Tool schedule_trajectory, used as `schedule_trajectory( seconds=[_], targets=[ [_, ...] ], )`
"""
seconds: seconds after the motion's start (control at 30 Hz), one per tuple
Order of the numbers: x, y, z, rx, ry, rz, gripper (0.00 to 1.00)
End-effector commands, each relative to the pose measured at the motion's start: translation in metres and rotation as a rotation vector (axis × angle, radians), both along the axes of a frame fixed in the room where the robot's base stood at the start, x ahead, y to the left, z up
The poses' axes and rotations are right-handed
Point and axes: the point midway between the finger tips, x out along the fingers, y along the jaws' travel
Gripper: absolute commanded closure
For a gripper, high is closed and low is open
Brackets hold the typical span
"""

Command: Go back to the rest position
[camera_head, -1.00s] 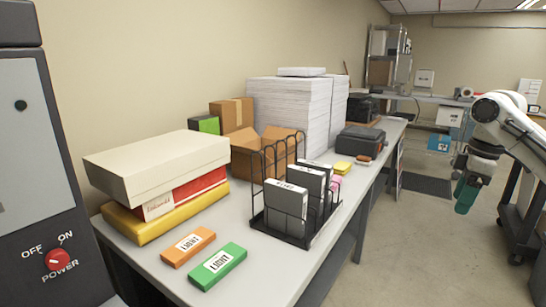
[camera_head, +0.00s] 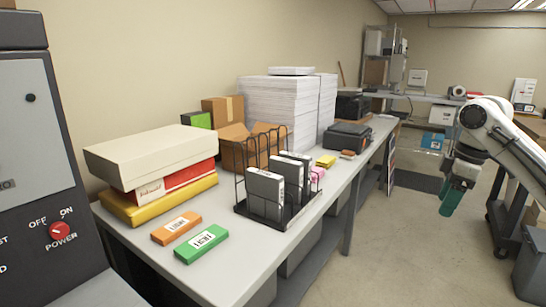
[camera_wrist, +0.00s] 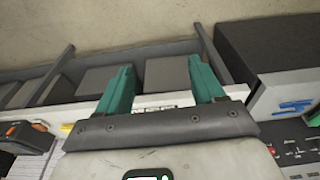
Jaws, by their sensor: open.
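In the head view my gripper (camera_head: 453,198) hangs at the right on my white arm, its teal fingers pointing down. It is over open floor, clear of the grey table (camera_head: 235,272). In the wrist view the two teal fingers of my gripper (camera_wrist: 163,85) stand apart. Nothing is held between them; grey boxy shapes show behind the gap. The head view is too small to show the finger gap.
The table holds a wire rack (camera_head: 240,208) with binders, orange (camera_head: 176,228) and green (camera_head: 202,244) boxes, stacked boxes (camera_head: 150,157) and paper stacks (camera_head: 275,105). A control cabinet (camera_head: 35,130) stands left. A dark trolley (camera_head: 500,215) and grey bin (camera_head: 530,270) stand right.

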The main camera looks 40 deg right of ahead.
Motion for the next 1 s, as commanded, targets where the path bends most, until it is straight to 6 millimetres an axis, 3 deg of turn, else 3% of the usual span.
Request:
schedule_trajectory(
  seconds=[0.27, 0.47, 0.57, 0.73, 0.87, 1.0],
  targets=[
    [0.050, 0.034, -0.021, 0.021, -0.079, 0.038, 0.32],
    [0.102, 0.081, -0.047, 0.058, -0.166, 0.068, 0.32],
    [0.134, 0.118, -0.067, 0.094, -0.219, 0.078, 0.32],
    [0.178, 0.200, -0.110, 0.180, -0.302, 0.059, 0.32],
    [0.192, 0.261, -0.148, 0.246, -0.326, 0.017, 0.32],
    [0.186, 0.323, -0.192, 0.303, -0.314, -0.045, 0.32]
  ],
)
